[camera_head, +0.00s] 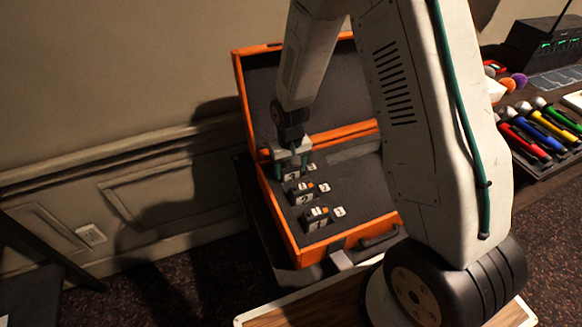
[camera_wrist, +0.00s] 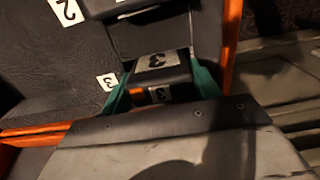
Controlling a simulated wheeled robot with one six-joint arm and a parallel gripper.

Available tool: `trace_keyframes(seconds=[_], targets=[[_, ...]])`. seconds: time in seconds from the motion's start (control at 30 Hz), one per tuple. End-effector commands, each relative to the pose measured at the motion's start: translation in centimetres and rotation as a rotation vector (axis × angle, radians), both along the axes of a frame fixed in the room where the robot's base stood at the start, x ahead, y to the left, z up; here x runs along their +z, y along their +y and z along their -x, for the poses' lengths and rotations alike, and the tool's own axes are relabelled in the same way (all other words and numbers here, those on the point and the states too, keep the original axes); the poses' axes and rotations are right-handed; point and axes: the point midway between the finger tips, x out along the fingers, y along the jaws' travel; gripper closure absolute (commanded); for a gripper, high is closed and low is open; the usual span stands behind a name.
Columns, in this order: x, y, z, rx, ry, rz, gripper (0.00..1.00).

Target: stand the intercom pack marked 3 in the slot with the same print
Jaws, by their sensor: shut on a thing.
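The intercom pack marked 3 (camera_wrist: 157,72) is black with white labels and a small orange part. In the wrist view it is between the green fingers of my gripper (camera_wrist: 158,88), which is shut on it. In the head view my gripper (camera_head: 292,163) is low inside the orange case (camera_head: 290,240), at the far end of the row of packs. The slot print 3 (camera_wrist: 107,81) is on the dark foam beside the held pack. The slot under the pack is hidden, so I cannot tell how deep the pack sits.
Two other packs stand in the case in front of my gripper, the middle one (camera_head: 302,192) and the nearest one (camera_head: 317,217). A print 2 (camera_wrist: 66,10) shows on the foam. The case lid stands open behind.

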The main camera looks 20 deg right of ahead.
Motion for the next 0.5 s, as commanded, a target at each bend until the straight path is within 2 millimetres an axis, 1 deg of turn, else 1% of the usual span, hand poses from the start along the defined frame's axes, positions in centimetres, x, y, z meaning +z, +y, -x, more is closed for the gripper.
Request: trace_keyframes(seconds=[0.03,0.13,0.5], targets=[[-0.48,-0.01,0.23,0.0,0.006,0.0,0.7],[-0.66,-0.01,0.29,0.0,0.007,0.0,0.7],[-0.86,-0.01,0.36,0.0,0.006,0.0,0.7]])
